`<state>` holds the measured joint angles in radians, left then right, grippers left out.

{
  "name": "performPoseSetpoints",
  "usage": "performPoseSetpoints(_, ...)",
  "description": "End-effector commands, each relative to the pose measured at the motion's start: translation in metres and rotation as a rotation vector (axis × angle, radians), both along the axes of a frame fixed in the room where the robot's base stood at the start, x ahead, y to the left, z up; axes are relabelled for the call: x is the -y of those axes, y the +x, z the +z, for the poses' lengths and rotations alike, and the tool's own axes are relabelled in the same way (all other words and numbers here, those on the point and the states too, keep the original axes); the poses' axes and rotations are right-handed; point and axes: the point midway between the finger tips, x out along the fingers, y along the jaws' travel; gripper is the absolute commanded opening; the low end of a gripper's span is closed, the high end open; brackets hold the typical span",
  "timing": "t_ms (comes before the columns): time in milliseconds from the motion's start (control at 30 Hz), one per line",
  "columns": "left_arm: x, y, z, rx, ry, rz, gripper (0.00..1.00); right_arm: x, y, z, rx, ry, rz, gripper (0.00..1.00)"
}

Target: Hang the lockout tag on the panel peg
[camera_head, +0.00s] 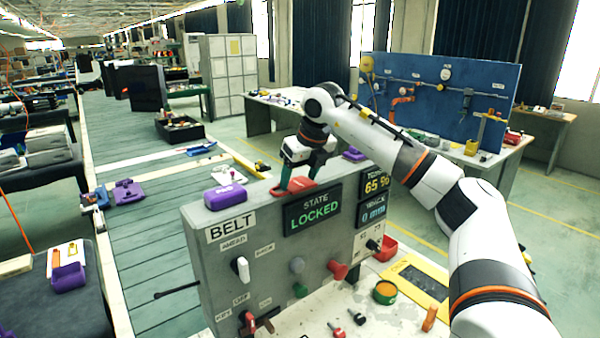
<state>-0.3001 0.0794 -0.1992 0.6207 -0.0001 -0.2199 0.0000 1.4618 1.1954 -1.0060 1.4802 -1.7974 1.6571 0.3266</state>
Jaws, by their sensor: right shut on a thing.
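The grey control panel (222,255) stands in front of me. It carries a "STATE LOCKED" display (313,211) and a "BELT" label. I cannot tell which part is the peg. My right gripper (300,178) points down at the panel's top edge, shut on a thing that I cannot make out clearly. A red piece (293,188) shows right at its fingertips. I cannot tell whether it is the lockout tag. My left gripper is not in view.
Purple bins (225,196) (353,153) are at the panel's top. A red bin (386,248), a green-and-orange round container (385,292) and a yellow-framed plate (417,279) lie at right. A dark rod (176,291) sticks out left. A conveyor (150,240) runs behind.

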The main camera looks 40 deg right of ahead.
Motion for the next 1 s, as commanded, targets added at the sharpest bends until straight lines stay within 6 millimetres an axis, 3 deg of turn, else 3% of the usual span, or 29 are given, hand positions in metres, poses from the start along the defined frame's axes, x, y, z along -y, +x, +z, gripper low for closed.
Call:
performPoseSetpoints(167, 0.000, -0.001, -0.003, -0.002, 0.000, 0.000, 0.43, 0.000, 0.000, -0.004, 0.000, 0.000, 0.001, 0.46)
performPoseSetpoints(200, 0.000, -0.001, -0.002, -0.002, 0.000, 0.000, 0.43, 0.000, 0.000, -0.003, 0.000, 0.000, 0.001, 0.70)
performPoseSetpoints(333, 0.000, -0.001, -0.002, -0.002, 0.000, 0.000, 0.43, 0.000, 0.000, -0.003, 0.000, 0.000, 0.001, 0.89)
performPoseSetpoints(733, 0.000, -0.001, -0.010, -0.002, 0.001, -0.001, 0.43, 0.000, 0.000, -0.005, 0.002, -0.001, 0.001, 0.89)
performPoseSetpoints(1000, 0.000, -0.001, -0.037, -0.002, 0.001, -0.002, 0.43, -0.008, -0.019, 0.046, 0.007, 0.002, 0.003, 0.89)
